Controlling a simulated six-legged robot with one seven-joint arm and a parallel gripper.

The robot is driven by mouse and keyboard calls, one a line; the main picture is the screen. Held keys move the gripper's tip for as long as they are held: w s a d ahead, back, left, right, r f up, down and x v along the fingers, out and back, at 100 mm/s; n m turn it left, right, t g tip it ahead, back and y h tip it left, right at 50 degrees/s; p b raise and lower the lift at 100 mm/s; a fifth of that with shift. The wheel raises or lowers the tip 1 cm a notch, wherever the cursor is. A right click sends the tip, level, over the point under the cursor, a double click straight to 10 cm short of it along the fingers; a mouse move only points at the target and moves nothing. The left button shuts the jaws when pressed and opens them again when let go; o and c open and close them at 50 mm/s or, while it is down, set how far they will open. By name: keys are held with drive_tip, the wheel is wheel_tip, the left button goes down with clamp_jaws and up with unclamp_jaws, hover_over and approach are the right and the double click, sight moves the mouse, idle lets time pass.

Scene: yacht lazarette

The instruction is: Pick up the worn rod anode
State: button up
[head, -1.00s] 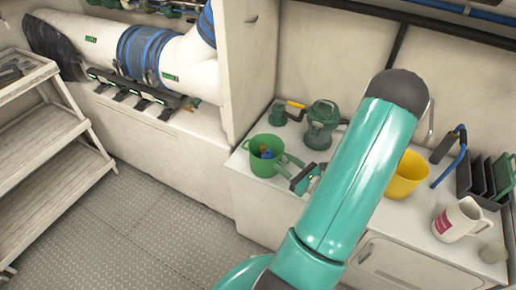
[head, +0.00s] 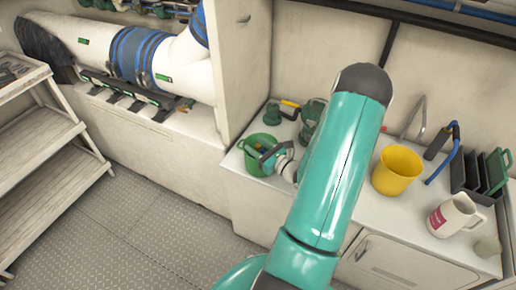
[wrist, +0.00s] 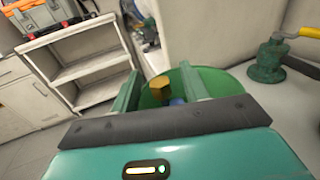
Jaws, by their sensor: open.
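A green bucket (head: 252,166) stands on the white counter; its rim also shows in the wrist view (wrist: 232,82). Inside it, in the wrist view, is a brass-coloured piece with a hex-like top (wrist: 158,90), with something blue (wrist: 178,102) beside it. The brass-coloured piece may be the top of the worn rod anode; its lower part is hidden. My gripper (head: 272,154) is at the bucket's mouth. In the wrist view its two green fingers (wrist: 161,75) are apart, with the brass-coloured piece seen between them and not visibly held.
A yellow bucket (head: 397,172), a white jug (head: 452,216) and a dark rack (head: 482,178) stand right on the counter. A green valve (wrist: 268,62) with a yellow handle is close to the bucket. White shelves (head: 55,140) stand left, with open floor (head: 150,225) between.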

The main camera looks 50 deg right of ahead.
drive_tip(key=shift+c, duration=0.3)
clamp_jaws()
drive_tip(key=shift+r, duration=0.1)
